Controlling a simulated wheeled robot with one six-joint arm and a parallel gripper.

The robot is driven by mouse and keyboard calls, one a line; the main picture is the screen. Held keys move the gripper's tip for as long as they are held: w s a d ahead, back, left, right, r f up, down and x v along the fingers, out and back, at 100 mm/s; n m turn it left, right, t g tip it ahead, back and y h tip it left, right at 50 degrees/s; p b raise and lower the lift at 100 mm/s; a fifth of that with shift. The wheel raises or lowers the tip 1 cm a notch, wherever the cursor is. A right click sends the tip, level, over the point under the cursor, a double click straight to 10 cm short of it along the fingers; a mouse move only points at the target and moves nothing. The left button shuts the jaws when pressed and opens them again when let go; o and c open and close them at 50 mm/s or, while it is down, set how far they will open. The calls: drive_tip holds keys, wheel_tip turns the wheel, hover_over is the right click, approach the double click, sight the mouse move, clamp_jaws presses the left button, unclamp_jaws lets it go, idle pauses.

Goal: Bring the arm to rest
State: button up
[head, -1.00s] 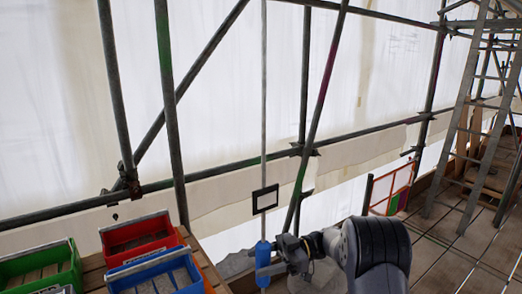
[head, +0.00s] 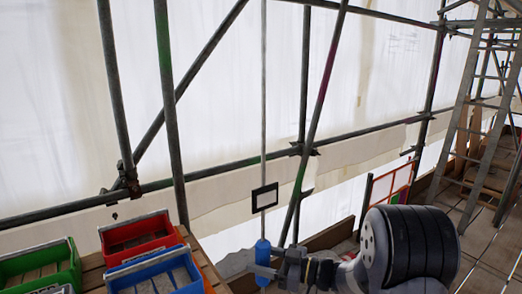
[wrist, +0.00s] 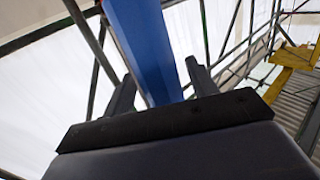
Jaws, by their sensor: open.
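My gripper (head: 267,265) is low in the head view, beside a blue sleeve (head: 262,250) on a thin upright grey rod (head: 263,110). In the wrist view the fingers of my gripper (wrist: 140,62) are spread apart. The blue sleeve (wrist: 143,45) shows as a broad blue bar between or just beyond them. I see no finger clearly pressing on it; the exact gap is hard to tell. My arm reaches in from the lower right of the head view.
A small black-framed plate (head: 265,198) is on the rod above the sleeve. Red (head: 137,230), blue (head: 155,272) and green (head: 40,265) bins stand at the left. Scaffold tubes (head: 168,110) cross in front of white sheeting. A ladder (head: 475,110) stands at the right.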

drive_tip(key=shift+m+t+h, duration=0.85)
drive_tip(key=shift+m+t, duration=0.25)
drive_tip(key=shift+t, duration=0.4)
drive_tip(key=shift+m+t+h, duration=0.85)
drive_tip(key=shift+m+t, duration=0.25)
drive_tip(key=shift+t, duration=0.4)
